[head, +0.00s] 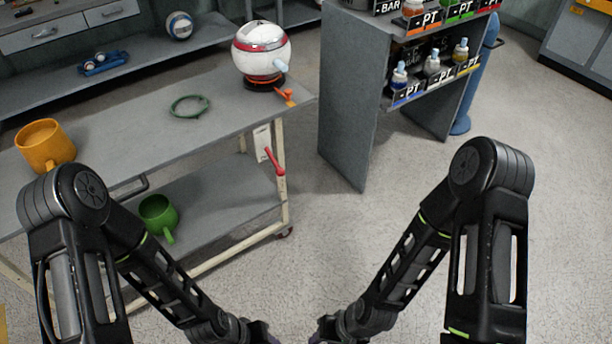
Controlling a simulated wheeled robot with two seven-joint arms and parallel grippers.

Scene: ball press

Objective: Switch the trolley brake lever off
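The trolley (120,125) stands at the left, with a grey top, a lower shelf and cream legs. A red brake lever (274,161) is mounted on a pale plate at its right end, slanting down to the right. A caster wheel (285,232) shows at the foot of the leg nearby. My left gripper (262,334) and my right gripper (318,335) are at the bottom edge, mostly cut off by the frame. Both are well below the lever and apart from it. Their fingertips cannot be made out.
On the trolley are a white-and-red ball (261,52) on a base, a green ring (189,106) and an orange mug (45,146). A green mug (158,215) is on its lower shelf. A grey shelf unit (350,100) with bottles stands behind. The floor between is clear.

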